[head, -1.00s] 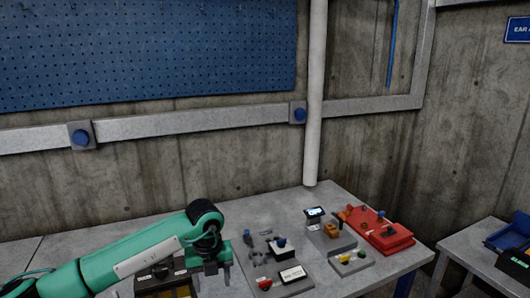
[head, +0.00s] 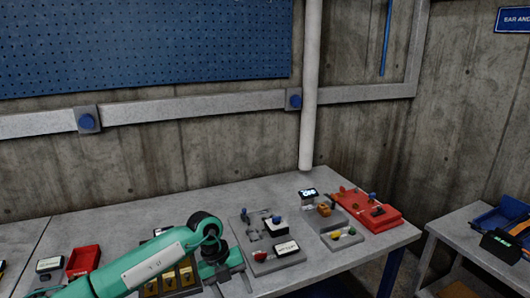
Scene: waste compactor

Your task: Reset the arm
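My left arm (head: 150,262), teal with a pale panel, comes in from the lower left over the workbench. It bends at a dark joint down to my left gripper (head: 236,272). The gripper is over the bench, just left of a grey fixture plate (head: 243,232). Its fingers are small and partly hidden, so I cannot tell whether they are open or shut. I see nothing clearly held. My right arm and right gripper are not in view.
The grey plate carries a blue-topped knob (head: 276,219) and a labelled block (head: 285,247). Right of it are a small screen (head: 308,194) and a red panel (head: 370,212). A red tray (head: 84,260) and yellow-marked slots (head: 168,280) lie left. A side table (head: 470,250) holds a blue bin (head: 497,216).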

